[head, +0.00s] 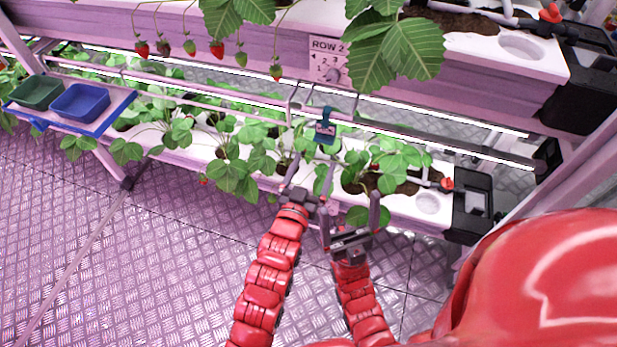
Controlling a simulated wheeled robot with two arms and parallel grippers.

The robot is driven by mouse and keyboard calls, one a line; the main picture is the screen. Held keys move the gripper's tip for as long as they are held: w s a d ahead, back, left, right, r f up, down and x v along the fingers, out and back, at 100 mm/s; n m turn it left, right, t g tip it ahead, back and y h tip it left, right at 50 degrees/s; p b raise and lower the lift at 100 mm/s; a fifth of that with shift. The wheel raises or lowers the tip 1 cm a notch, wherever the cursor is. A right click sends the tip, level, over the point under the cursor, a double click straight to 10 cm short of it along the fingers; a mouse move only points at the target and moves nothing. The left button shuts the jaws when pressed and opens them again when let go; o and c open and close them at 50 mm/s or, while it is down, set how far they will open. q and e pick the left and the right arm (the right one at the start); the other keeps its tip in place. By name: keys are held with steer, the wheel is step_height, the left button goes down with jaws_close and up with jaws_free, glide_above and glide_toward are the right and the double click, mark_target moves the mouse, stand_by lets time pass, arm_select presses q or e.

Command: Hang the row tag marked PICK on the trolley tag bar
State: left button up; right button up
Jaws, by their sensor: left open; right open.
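My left gripper (309,172) is open and empty, just below and slightly left of the tag, among the leaves. My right gripper (350,203) is open and empty, lower and to the right, in front of the lower planter. The trolley (100,112) stands at the far left; I cannot make out a separate tag bar on it.
A green crate (36,92) and a blue crate (80,102) sit on the trolley. A ROW 2 sign (328,58) is on the upper planter. Strawberries and leaves hang above the rail (420,137). Strawberry plants fill the lower planter (403,208). The metal floor (150,255) is mostly clear.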

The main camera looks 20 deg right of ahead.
mark_target(323, 142)
arm_select(q)
steer(key=shift+b+x, duration=0.85)
steer(key=shift+x, duration=3.45)
steer(key=c, duration=1.2)
steer(key=shift+r, duration=0.15)
steer(key=shift+r+p, duration=0.5)
steer(key=shift+r, duration=0.5)
steer(key=shift+c, duration=0.2)
steer(key=shift+s+a, duration=0.1)
steer(key=shift+s, duration=0.1)
steer(key=p+v, duration=0.1)
steer(key=v, duration=0.5)
steer(key=shift+s+a+p, duration=0.15)
steer(key=shift+s+p, duration=0.1)
steer(key=shift+p, duration=0.15)
